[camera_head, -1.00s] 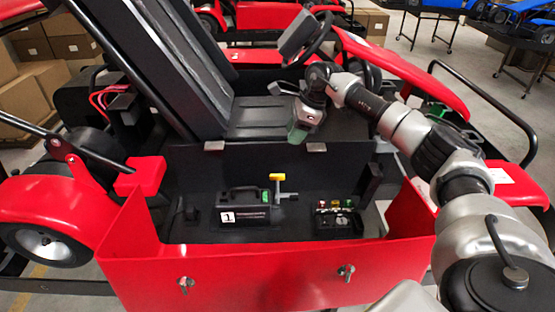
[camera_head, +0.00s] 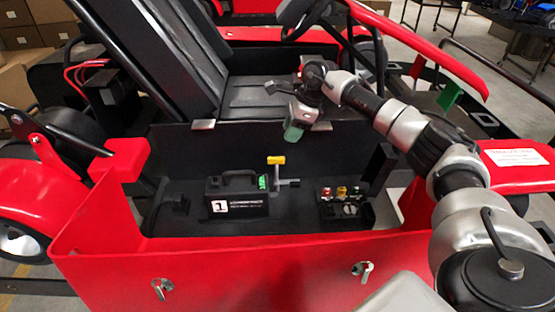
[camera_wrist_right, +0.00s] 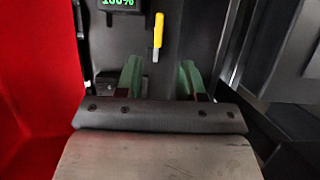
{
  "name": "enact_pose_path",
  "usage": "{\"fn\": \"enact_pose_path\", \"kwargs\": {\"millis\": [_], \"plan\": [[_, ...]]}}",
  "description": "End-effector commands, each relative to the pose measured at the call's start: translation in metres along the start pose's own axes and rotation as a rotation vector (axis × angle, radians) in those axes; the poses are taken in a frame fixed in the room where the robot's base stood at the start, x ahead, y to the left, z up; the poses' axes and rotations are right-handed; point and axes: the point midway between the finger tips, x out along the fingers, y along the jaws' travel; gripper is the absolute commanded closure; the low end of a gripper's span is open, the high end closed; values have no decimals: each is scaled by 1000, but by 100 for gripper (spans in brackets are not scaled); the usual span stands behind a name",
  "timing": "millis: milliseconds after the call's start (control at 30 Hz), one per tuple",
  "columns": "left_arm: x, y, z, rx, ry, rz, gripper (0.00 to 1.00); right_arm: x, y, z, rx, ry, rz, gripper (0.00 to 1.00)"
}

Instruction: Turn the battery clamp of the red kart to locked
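The red kart (camera_head: 250,275) has an open side bay holding a black battery (camera_head: 237,187) with a carrying handle and a label "1". The battery clamp (camera_head: 277,160), with a yellow-tipped handle, stands upright at the battery's right end. In the right wrist view the yellow handle (camera_wrist_right: 158,30) lies beyond the fingertips, near a green "100%" display (camera_wrist_right: 118,3). My right gripper (camera_head: 294,133), with green fingers, is above and slightly right of the clamp in the head view. Its fingers (camera_wrist_right: 160,80) are apart with nothing between them. My left gripper is not in view.
The seat (camera_head: 265,95) and a dark panel (camera_head: 270,150) rise behind. The red front wall has two metal latches (camera_head: 162,289) (camera_head: 362,270). Cardboard boxes (camera_head: 20,70) stand at the back left.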

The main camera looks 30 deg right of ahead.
Motion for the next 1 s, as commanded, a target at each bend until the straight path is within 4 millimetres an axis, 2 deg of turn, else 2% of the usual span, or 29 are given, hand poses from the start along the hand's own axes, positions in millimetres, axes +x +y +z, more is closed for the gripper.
{"fn": "enact_pose_path", "kwargs": {"millis": [300,500,700,933,1000], "plan": [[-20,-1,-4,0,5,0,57,56,1,2,1,1,5,62],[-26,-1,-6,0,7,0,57,86,1,1,1,1,3,62],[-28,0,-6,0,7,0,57,97,0,1,-1,0,1,62],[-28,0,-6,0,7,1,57,98,0,0,-1,1,0,62],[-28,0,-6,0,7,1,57,98,0,0,-1,1,0,71]]}}
